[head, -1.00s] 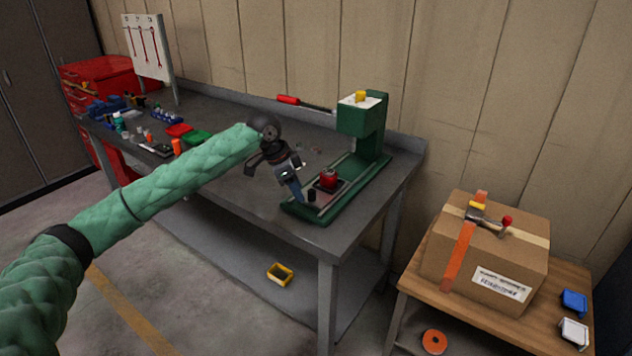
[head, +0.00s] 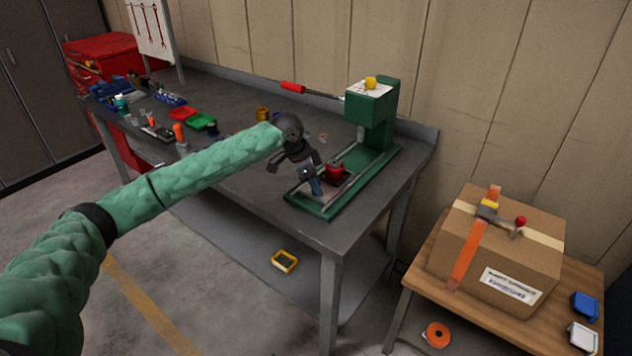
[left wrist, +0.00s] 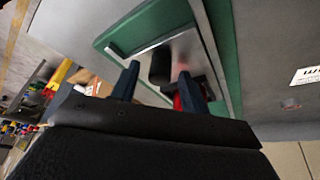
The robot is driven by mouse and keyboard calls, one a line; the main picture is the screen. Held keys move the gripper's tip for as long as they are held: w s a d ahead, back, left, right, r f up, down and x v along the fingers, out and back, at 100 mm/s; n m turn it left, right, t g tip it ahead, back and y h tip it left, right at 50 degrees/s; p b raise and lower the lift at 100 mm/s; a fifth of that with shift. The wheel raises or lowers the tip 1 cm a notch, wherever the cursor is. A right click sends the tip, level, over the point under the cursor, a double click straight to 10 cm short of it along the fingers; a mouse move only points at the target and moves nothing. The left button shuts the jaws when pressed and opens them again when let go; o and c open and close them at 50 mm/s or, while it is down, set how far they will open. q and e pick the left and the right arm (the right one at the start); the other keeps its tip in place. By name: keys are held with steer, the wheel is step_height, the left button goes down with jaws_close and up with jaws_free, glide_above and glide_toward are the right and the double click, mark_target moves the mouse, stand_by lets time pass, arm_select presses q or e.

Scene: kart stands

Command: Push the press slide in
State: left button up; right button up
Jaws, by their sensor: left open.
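The green press (head: 383,112) stands on the grey workbench. Its slide lies in the rails of the green base, with a red block (head: 337,171) on a dark holder. My left gripper (head: 316,187) is over the front end of the slide, its fingers pointing down, and hides part of it. In the left wrist view, the metal slide plate (left wrist: 188,48) shows. The black knob (left wrist: 160,68) is between the two open blue fingers of my left gripper (left wrist: 158,82). I cannot tell whether they touch it. The red block (left wrist: 190,98) is partly hidden behind a finger.
A red-handled tool (head: 293,87) lies behind, left of the press. Green (head: 202,121) and red (head: 182,114) trays sit further left on the bench. A cardboard box (head: 500,250) stands on a wooden table at right.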

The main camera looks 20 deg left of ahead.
arm_select(q)
steer(key=shift+d+f, duration=0.1)
steer(key=shift+f, duration=0.2)
arm_select(e)
steer(key=shift+f, duration=0.35)
arm_select(q)
jaws_close()
